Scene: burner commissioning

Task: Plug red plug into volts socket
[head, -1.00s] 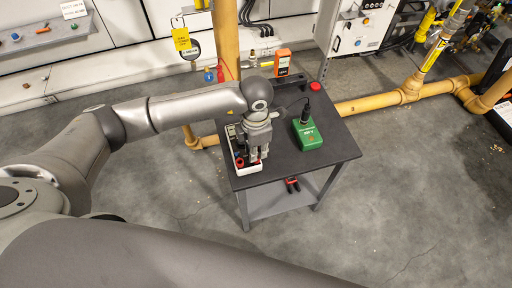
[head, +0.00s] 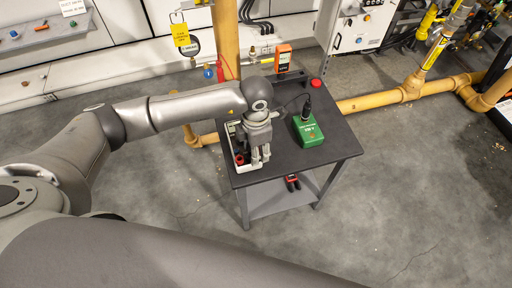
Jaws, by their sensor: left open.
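My left gripper (head: 261,160) points down over the right side of a white tray (head: 247,171) on the dark table. It is open, and I see nothing between its fingers. A small red item (head: 239,160) lies in the tray, left of the fingers; it is too small to tell whether it is the red plug. An orange handheld meter (head: 283,57) stands at the back of the table. Its sockets, including any volts socket, cannot be made out. My right gripper is not in view.
A green device (head: 308,132) with a black connector and cable on top sits right of the gripper. A red button (head: 316,83) is at the back right. The table's (head: 315,163) front right is clear. A yellow pipe (head: 226,45) rises behind.

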